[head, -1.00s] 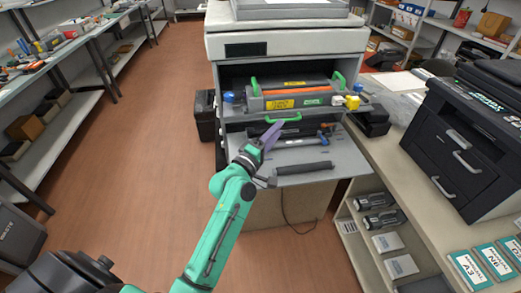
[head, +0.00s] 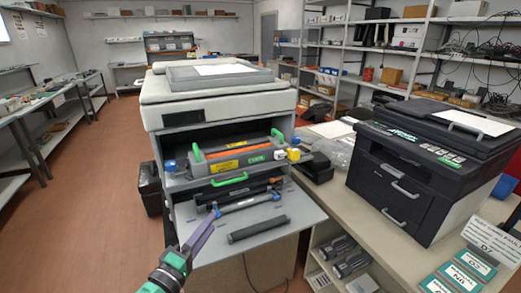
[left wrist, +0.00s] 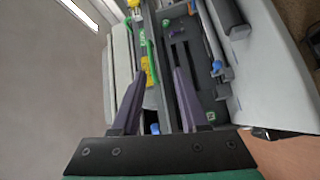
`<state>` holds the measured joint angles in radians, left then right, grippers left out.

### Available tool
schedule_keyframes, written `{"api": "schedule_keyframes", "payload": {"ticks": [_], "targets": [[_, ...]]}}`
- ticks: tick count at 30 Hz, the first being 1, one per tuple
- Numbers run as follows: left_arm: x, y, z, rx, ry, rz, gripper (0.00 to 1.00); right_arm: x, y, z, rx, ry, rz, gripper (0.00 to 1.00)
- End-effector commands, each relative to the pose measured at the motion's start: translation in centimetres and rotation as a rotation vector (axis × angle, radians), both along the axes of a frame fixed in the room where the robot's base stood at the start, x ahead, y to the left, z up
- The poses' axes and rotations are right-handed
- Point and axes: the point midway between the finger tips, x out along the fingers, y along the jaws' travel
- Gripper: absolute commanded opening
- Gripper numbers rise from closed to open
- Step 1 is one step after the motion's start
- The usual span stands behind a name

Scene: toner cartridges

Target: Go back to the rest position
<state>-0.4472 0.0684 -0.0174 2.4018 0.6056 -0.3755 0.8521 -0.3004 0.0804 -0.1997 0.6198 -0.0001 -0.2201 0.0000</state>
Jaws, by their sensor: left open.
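A large grey printer (head: 222,103) stands open at the front. A long grey toner unit with yellow labels and green end levers (head: 232,160) sits in its upper bay. Below it are a green handle (head: 229,178) and a folded-out grey flap (head: 285,240). A thin cartridge with blue ends (head: 245,202) and a dark roller (head: 258,229) lie at the flap. My left gripper (head: 210,222), with purple fingers, is at the flap's left edge in the head view. In the left wrist view its fingers (left wrist: 158,82) are apart and nothing shows held between them. My right gripper is out of view.
A black printer (head: 400,190) stands on the bench at the right, with labelled boxes (head: 455,280) in front of it. Spare cartridges (head: 345,255) lie on the shelf below. A black bin (head: 150,188) stands left of the grey printer. The floor (head: 95,190) at the left is clear.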

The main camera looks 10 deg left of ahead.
Motion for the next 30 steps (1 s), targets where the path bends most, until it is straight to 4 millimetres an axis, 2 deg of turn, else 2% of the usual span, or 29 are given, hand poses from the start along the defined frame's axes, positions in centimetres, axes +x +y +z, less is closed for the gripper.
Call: {"api": "schedule_keyframes", "payload": {"ticks": [2, 5, 6, 9, 12, 18, 21, 25, 29, 30], "targets": [[-0.8, -1.1, -2.9, 0.194, 0.096, -0.055, 0.44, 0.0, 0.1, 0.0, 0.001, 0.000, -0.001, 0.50], [-3.1, -1.9, -7.9, 0.529, 0.263, -0.169, 0.44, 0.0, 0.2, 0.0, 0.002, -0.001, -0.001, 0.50], [-4.3, -1.8, -9.8, 0.657, 0.327, -0.220, 0.44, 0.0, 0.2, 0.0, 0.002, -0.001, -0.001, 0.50], [-7.5, -1.0, -13.4, 0.919, 0.470, -0.346, 0.44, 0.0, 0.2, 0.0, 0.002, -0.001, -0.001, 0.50], [-10.8, 0.5, -16.1, 1.129, 0.601, -0.476, 0.44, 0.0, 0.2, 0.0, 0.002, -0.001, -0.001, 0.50], [-17.7, 3.9, -18.8, 1.435, 0.843, -0.750, 0.44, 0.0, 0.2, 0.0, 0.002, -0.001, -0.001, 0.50], [-16.7, 3.6, -22.8, 1.421, 0.848, -0.757, 0.44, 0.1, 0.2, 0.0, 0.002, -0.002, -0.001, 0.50], [-16.4, 3.5, -27.9, 1.414, 0.863, -0.775, 0.44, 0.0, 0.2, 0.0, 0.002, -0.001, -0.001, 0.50], [-17.0, 3.4, -33.6, 1.409, 0.880, -0.797, 0.44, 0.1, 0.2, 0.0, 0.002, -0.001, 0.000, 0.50], [-17.5, 3.5, -35.6, 1.407, 0.885, -0.805, 0.44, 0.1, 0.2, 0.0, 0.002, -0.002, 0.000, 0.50]]}}
